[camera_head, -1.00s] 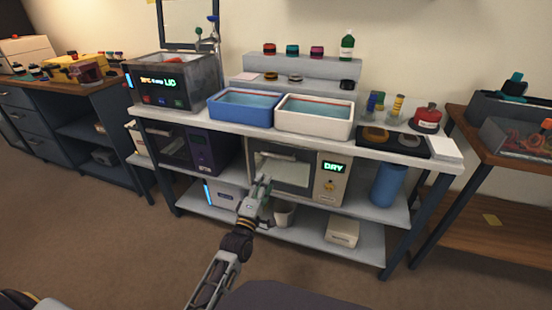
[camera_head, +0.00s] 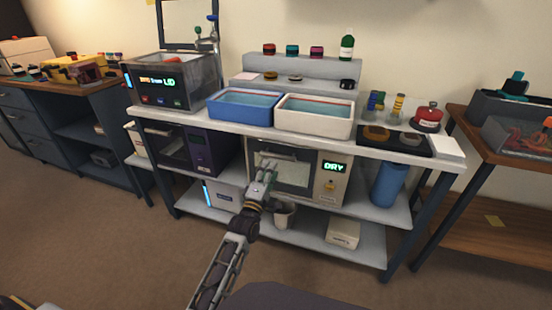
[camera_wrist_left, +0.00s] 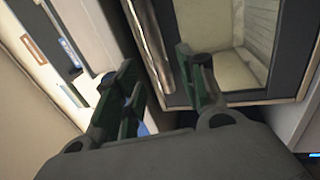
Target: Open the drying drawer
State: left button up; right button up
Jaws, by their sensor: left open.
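The drying drawer (camera_head: 292,176) is the pale unit with a dark-framed window and a green DRY display, on the shelf under the bench. Its front looks closed. In the left wrist view its window front (camera_wrist_left: 235,75) fills the upper right, with a shiny metal bar handle (camera_wrist_left: 149,42) along the edge. My left gripper (camera_head: 267,168) is in front of the drawer's left part and hides some of it. In the wrist view its two fingers (camera_wrist_left: 158,72) are open, with the handle showing between and beyond the tips. I cannot tell whether they touch it. My right gripper is out of view.
A dark purple unit (camera_head: 197,150) stands left of the drawer. Below are a white box (camera_head: 226,195), a small cup (camera_head: 285,217) and another box (camera_head: 343,234). A blue cylinder (camera_head: 389,186) stands to the right. The floor in front is clear.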

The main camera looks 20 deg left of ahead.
aim_at(276, 156)
pick_arm(q)
jog(key=b+x, duration=0.2)
jog(key=x, duration=0.5)
jog(key=shift+w, duration=0.45)
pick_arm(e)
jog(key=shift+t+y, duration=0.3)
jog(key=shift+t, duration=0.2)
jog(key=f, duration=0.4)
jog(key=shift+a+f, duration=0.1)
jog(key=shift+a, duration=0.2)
pick_arm(q)
jog(key=shift+r, duration=0.1)
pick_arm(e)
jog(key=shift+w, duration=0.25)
pick_arm(q)
jog(key=c, duration=0.9)
grip_shut()
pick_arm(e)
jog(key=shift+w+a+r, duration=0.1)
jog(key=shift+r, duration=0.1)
